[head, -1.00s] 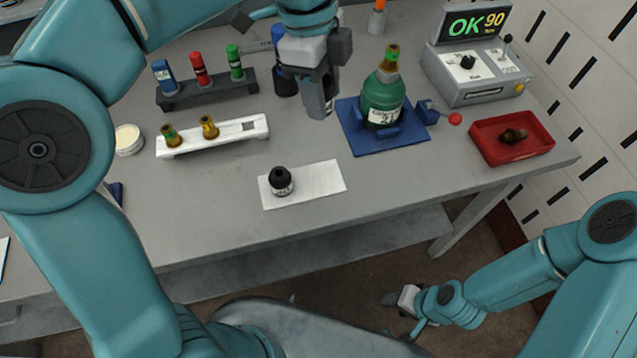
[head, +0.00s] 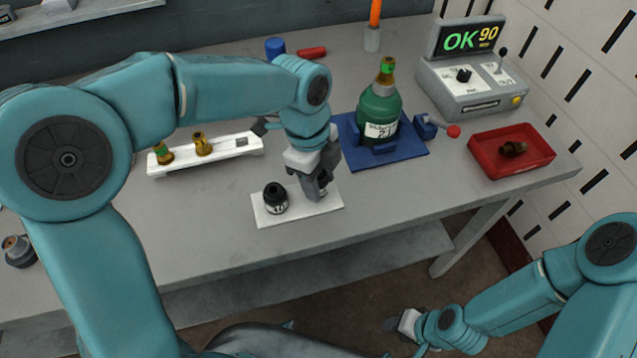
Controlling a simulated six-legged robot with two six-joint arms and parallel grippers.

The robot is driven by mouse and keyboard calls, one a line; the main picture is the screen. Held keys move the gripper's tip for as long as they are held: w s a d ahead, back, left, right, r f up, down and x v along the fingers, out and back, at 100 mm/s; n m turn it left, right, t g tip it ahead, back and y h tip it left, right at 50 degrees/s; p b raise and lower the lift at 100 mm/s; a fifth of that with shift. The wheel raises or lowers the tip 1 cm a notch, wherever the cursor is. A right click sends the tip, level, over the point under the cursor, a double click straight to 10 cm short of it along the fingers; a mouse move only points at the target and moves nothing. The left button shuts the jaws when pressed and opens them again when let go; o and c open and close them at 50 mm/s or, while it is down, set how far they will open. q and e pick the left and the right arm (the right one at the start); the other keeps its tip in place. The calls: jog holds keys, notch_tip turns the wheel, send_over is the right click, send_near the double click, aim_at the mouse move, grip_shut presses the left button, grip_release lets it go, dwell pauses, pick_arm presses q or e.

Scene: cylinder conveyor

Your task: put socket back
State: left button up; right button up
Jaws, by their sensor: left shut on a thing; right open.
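A white pad (head: 297,213) lies near the front edge of the table. My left gripper (head: 317,190) is low over the pad's right part, shut on a second dark socket (head: 323,186) that is mostly hidden by the fingers. I cannot tell whether this socket touches the pad. My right gripper (head: 403,326) is open and empty, low down in front of the table.
A green bottle (head: 380,110) stands in a blue fixture (head: 358,157) with a red-knobbed lever. A white rack (head: 222,156) holds two brass fittings. A tester (head: 470,89) reads OK 90. The front right table is clear.

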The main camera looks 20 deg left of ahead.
pick_arm(q)
jog(key=shift+f, duration=0.95)
jog(key=shift+f, duration=0.15)
jog(key=o, duration=1.1)
jog(key=shift+o, duration=0.2)
jog(key=shift+w+r, duration=0.1)
jog(key=shift+r, duration=0.4)
notch_tip(320, 180, up, 11)
jog(key=a+p, duration=0.1)
jog(key=shift+a+r, duration=0.15)
jog(key=shift+a, duration=0.25)
